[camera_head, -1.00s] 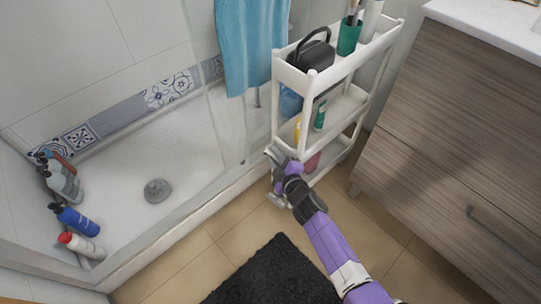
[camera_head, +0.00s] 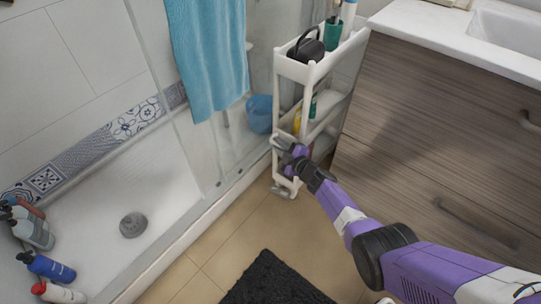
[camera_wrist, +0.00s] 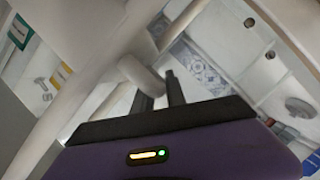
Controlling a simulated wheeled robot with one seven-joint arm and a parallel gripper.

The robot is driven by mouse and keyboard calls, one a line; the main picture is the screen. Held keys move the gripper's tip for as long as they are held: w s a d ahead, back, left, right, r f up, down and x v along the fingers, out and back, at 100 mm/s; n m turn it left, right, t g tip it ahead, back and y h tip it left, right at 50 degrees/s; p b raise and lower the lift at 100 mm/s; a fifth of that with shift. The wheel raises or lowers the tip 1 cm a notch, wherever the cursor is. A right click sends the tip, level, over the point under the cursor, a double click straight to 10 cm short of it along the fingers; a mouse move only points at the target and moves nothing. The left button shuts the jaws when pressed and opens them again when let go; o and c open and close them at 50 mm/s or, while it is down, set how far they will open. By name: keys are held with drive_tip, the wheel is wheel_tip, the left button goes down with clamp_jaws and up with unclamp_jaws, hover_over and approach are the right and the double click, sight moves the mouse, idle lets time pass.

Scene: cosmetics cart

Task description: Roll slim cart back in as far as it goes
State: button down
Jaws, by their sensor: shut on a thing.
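The slim white cart (camera_head: 292,69) stands upright between the shower glass and the wood-fronted vanity (camera_head: 430,140). Most of its length is now back beside the vanity, with its front end showing. A black bag-like case (camera_head: 306,46) and a green cup (camera_head: 333,33) are on its top tier. My gripper (camera_head: 284,146) is at the cart's front end, low down, shut on its white frame. In the wrist view my dark fingers (camera_wrist: 160,90) close at a white post of the cart (camera_wrist: 139,74); the exact contact is partly hidden.
The shower's raised edge (camera_head: 215,205) runs along the cart's left side. A blue towel (camera_head: 208,60) hangs on the glass, and a blue bucket (camera_head: 260,113) is behind it. A black mat (camera_head: 274,280) lies on the floor in front.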

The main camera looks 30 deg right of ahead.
sight(287, 140)
drive_tip(key=shift+w+d+b, duration=0.3)
drive_tip(key=shift+d+b, duration=0.05)
drive_tip(key=shift+d, duration=0.6)
drive_tip(key=shift+w+d+b, duration=0.3)
drive_tip(key=shift+d, duration=0.65)
drive_tip(key=shift+w+r, duration=0.1)
drive_tip(key=c, duration=1.6)
unclamp_jaws()
drive_tip(key=shift+c, duration=0.2)
drive_tip(key=p+v, duration=0.5)
drive_tip(key=v, duration=0.1)
drive_tip(key=shift+d+r, duration=0.1)
drive_tip(key=shift+r, duration=0.1)
drive_tip(key=shift+p+v, duration=0.5)
drive_tip(key=shift+v, duration=0.35)
